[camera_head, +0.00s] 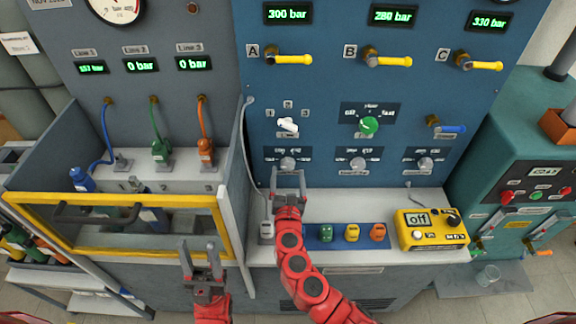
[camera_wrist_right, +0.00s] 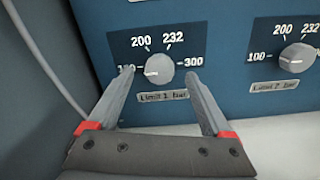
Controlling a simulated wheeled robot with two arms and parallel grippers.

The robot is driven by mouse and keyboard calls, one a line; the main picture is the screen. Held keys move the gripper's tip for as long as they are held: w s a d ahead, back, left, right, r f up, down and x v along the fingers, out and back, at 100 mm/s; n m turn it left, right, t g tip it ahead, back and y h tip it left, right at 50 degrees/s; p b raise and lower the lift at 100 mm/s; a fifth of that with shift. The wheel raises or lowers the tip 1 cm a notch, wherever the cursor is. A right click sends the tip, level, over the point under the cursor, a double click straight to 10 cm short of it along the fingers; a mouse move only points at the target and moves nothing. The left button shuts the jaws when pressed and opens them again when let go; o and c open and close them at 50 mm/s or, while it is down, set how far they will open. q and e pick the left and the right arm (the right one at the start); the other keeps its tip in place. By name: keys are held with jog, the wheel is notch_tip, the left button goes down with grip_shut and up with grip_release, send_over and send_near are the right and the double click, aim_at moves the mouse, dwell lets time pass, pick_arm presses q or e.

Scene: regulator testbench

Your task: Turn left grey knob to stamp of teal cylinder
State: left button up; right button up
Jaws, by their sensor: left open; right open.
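The left grey knob (camera_head: 287,163) is on the blue panel, above the label "Limit 1 bar"; in the right wrist view the knob (camera_wrist_right: 159,68) has marks 200, 232 and 300 around it, and a left mark partly covered by a finger. A light mark shows on its lower left side. My right gripper (camera_head: 289,174) is open in front of it; its fingertips (camera_wrist_right: 160,74) appear on either side of the knob, contact unclear. My left gripper (camera_head: 199,247) is open and empty before the yellow-framed box. I cannot pick out a teal cylinder or its stamp.
Two more grey knobs (camera_head: 357,163) (camera_head: 425,163) sit to the right. Below is a white ledge (camera_head: 320,204) with coloured tags and a yellow meter (camera_head: 430,228). A grey cable (camera_wrist_right: 45,60) hangs left of the knob. A rack of cylinders (camera_head: 22,243) stands far left.

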aim_at(288, 166)
jog(key=shift+w, duration=1.55)
grip_shut()
